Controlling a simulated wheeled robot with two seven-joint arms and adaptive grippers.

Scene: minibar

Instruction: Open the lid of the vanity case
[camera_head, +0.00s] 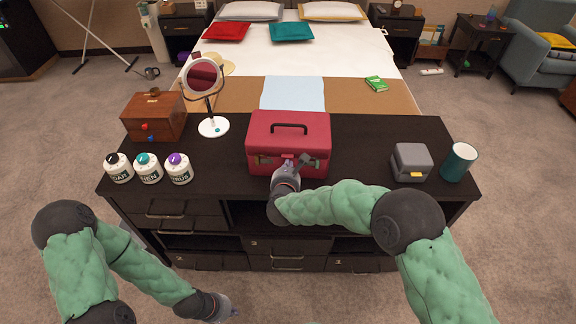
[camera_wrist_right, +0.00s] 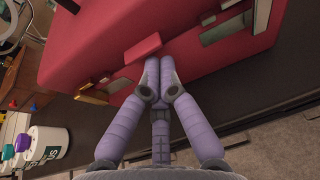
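The red vanity case (camera_head: 262,130) stands on the dark dresser with its lid down and a black handle (camera_head: 289,128) on top. My right gripper (camera_head: 297,166) is at the middle of its front face. In the right wrist view, the right gripper's fingers (camera_wrist_right: 160,64) are together, with their tips just beside a small red tab (camera_wrist_right: 143,48) on the case (camera_wrist_right: 85,45). I cannot tell whether they touch it. Metal latches (camera_wrist_right: 226,28) show on either side. My left gripper (camera_head: 225,309) is low in front of the dresser, away from the case; its fingers are too small to read.
On the dresser (camera_head: 350,140), a wooden box (camera_head: 153,118), a round mirror (camera_head: 204,78) and three white jars (camera_head: 148,168) stand left of the case. A grey box (camera_head: 411,162) and a teal cup (camera_head: 459,162) stand to the right. A bed (camera_head: 330,50) lies behind.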

